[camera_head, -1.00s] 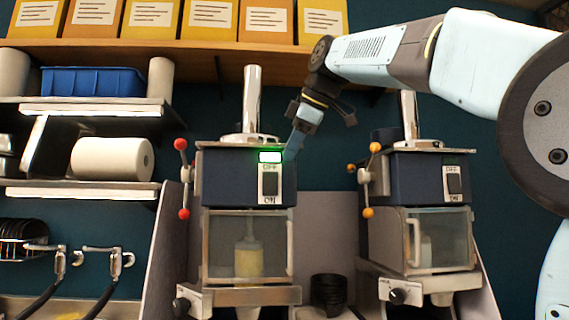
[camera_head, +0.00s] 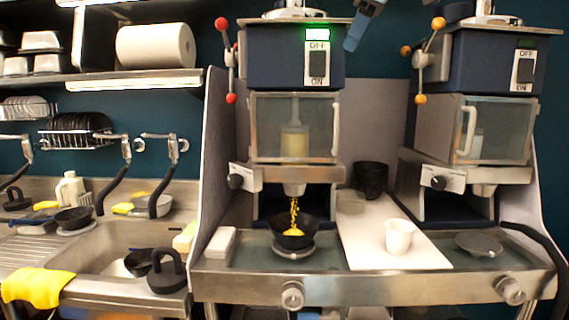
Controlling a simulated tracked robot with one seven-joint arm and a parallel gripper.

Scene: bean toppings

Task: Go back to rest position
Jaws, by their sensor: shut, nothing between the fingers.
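The tip of my gripper (camera_head: 362,24) shows at the top edge, right of the left machine (camera_head: 270,62) and apart from it; its fingers look shut and empty. Most of my arm is out of view. The left machine has a switch (camera_head: 317,64) marked OFF and ON and a lit green display (camera_head: 317,34). Yellow pieces (camera_head: 294,212) fall from its spout into a black bowl (camera_head: 293,240) on a round stand below.
A right machine (camera_head: 476,62) stands beside it, with an empty round plate (camera_head: 478,244) below. A white cup (camera_head: 399,236) stands on a white board (camera_head: 372,258) between them. A sink (camera_head: 110,250) with hoses and a yellow cloth (camera_head: 36,285) is at left.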

